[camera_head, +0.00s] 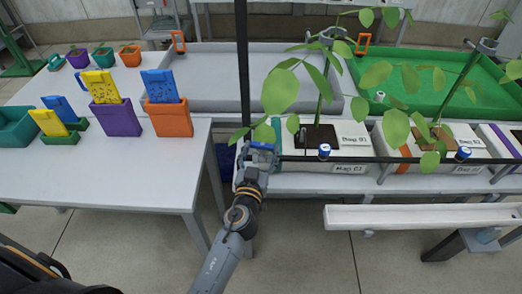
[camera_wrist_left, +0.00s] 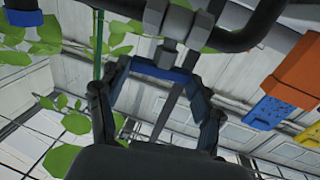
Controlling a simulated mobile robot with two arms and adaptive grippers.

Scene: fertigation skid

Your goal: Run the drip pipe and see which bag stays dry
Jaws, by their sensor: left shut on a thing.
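My left gripper (camera_head: 257,158) is at the near left end of the black drip pipe (camera_head: 400,159), by the black upright post. It is shut on a blue handle (camera_wrist_left: 165,70), which spans between its fingers in the left wrist view under a grey fitting (camera_wrist_left: 168,52). Two white grow bags show, a left bag (camera_head: 325,168) and a middle bag (camera_head: 438,169), each with a plant; a third bag (camera_head: 510,137) is cut off at the right. Blue-capped pieces sit on the pipe at the left bag (camera_head: 324,151) and middle bag (camera_head: 463,153). Wetness cannot be told. My right gripper is out of view.
A white gutter (camera_head: 425,216) runs in front of the bags. The left table (camera_head: 100,180) holds colored bins with yellow and blue cards. A grey tray (camera_head: 210,75) and a green tray (camera_head: 410,90) lie behind. The black post (camera_head: 243,70) rises beside my gripper.

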